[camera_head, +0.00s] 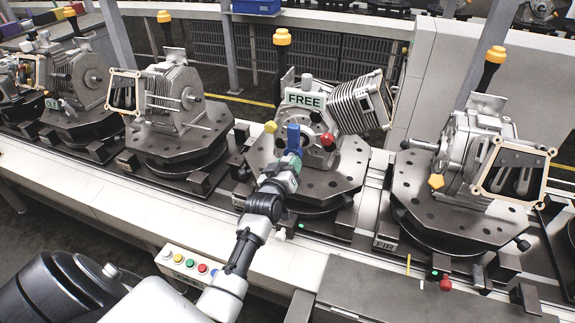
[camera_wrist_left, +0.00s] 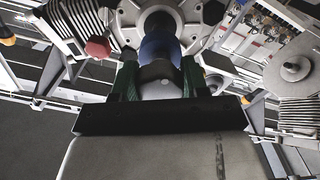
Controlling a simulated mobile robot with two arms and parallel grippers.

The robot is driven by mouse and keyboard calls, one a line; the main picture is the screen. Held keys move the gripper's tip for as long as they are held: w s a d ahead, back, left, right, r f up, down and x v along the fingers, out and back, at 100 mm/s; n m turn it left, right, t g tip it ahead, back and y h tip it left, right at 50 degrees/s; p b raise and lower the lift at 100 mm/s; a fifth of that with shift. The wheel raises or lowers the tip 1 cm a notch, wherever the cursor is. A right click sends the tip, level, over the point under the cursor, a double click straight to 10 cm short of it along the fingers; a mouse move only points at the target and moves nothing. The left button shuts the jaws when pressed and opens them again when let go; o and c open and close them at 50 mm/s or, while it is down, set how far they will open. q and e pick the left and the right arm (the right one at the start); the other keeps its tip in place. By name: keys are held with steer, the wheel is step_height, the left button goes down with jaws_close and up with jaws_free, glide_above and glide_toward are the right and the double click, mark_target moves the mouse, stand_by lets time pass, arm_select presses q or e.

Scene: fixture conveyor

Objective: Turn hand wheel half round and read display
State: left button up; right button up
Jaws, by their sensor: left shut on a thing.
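The hand wheel (camera_head: 314,140) sits on the front of the engine-like unit in the middle of the conveyor. It carries a blue handle (camera_head: 293,136), a red knob (camera_head: 327,139) and a yellow knob (camera_head: 270,127). A pale display plate (camera_head: 305,99) above it reads "FREE". My left gripper (camera_head: 290,157) is shut on the blue handle. In the left wrist view, its green fingers stand either side of the blue handle (camera_wrist_left: 160,46), with the red knob (camera_wrist_left: 97,47) to the left. The wheel's far side is partly hidden. My right gripper is in neither view.
Similar units on dark octagonal fixtures stand to the left (camera_head: 178,95) and right (camera_head: 470,150). A finned cylinder (camera_head: 362,100) juts out right of the wheel. A button box (camera_head: 185,265) is on the conveyor's near edge, left of my arm.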

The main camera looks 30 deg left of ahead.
arm_select(q)
steer(key=shift+f, duration=0.15)
steer(key=o, duration=0.9)
steer(key=shift+b+v, duration=1.1)
steer(key=shift+v, duration=4.35)
